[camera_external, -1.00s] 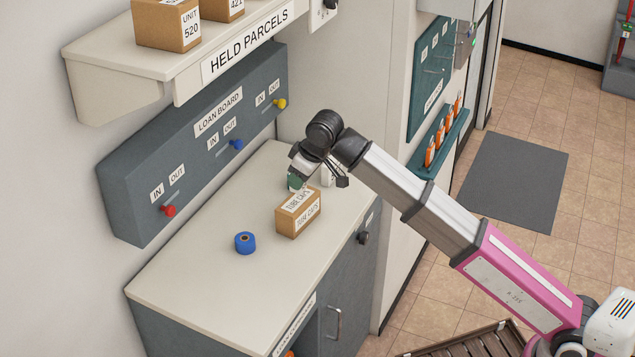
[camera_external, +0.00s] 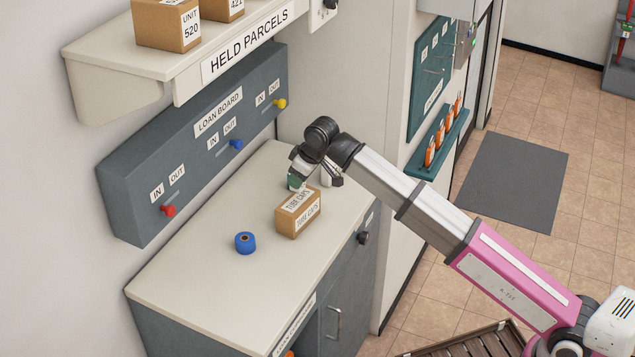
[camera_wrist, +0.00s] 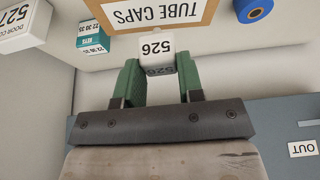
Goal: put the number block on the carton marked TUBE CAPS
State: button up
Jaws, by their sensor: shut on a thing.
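The number block, a small white block marked 526 (camera_wrist: 157,45), sits between the green fingers of my gripper (camera_wrist: 160,80) in the wrist view. My gripper is shut on it. In the external view, my gripper (camera_external: 297,181) is just beyond the far edge of the brown carton marked TUBE CAPS (camera_external: 298,218), and the block cannot be made out there. In the wrist view, the carton (camera_wrist: 205,14) is at the top, right by the block. I cannot tell whether they touch.
A blue roll (camera_external: 245,243) lies on the counter (camera_external: 200,280) left of the carton. The wrist view shows a teal and white box (camera_wrist: 92,36) and a white box marked 527 (camera_wrist: 24,22). The loan board (camera_external: 200,140) and parcel shelf (camera_external: 150,55) border the counter.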

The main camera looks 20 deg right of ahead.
jog(key=shift+f, duration=1)
jog(key=shift+f, duration=0.15)
jog(key=o, duration=0.9)
jog(key=v, duration=1.2)
